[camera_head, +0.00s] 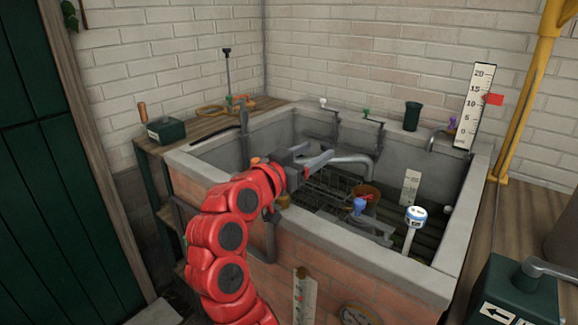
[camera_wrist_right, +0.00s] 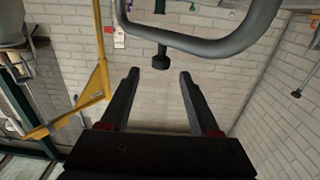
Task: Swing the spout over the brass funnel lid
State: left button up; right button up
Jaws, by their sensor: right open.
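The spout (camera_head: 350,158) is a grey bent pipe over the trough, its end turned down on the right. In the right wrist view a grey curved pipe (camera_wrist_right: 205,48) crosses beyond the fingertips. My right gripper (camera_head: 322,155) is at the left end of the spout; in the wrist view (camera_wrist_right: 158,76) its fingers are apart with nothing between them. A brown-brass round vessel (camera_head: 372,188) with a red piece sits in the trough below and right of the spout's end; I cannot tell if it is the funnel lid. My left gripper is out of view.
The stone trough (camera_head: 455,235) has raised walls around a dark grating. A blue-topped valve (camera_head: 360,206) and a white-and-blue gauge (camera_head: 415,215) stand inside. A green box (camera_head: 166,130) is on the left bench. A yellow pipe (camera_head: 520,110) rises at right.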

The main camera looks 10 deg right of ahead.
jog(key=v, duration=0.8)
jog(key=shift+s+a, duration=0.3)
jog(key=shift+w, duration=0.1)
